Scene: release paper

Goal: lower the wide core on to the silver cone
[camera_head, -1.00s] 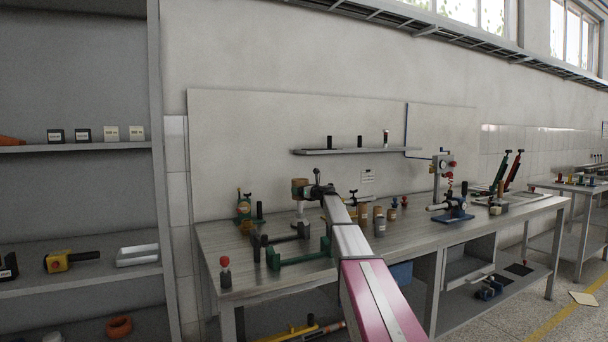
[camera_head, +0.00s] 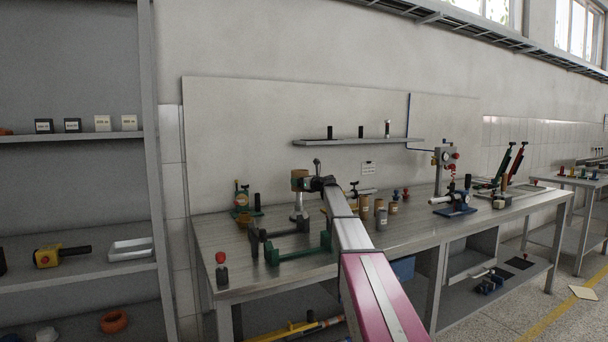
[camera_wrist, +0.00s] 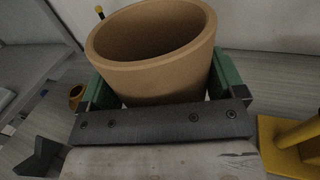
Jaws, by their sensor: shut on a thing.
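The wide core (camera_head: 299,176) is a brown, thick-walled cardboard tube. My gripper (camera_head: 309,183) is shut on it and holds it above the bench. In the wrist view the wide core (camera_wrist: 155,60) sits between the green-lined jaws of my gripper (camera_wrist: 160,88), its open top rim in sight. The silver cone (camera_head: 299,208) stands on the bench directly below the core in the head view. The core's lower end and the cone's tip overlap there, so I cannot tell whether they touch. The cone is hidden in the wrist view.
A green stand (camera_head: 300,252) and a dark stand (camera_head: 279,234) are in front of the cone on the bench (camera_head: 235,246). A green device (camera_head: 241,198) is at its left. Several small brown cores (camera_head: 381,217) stand to the right. A yellow part (camera_wrist: 290,140) lies right in the wrist view.

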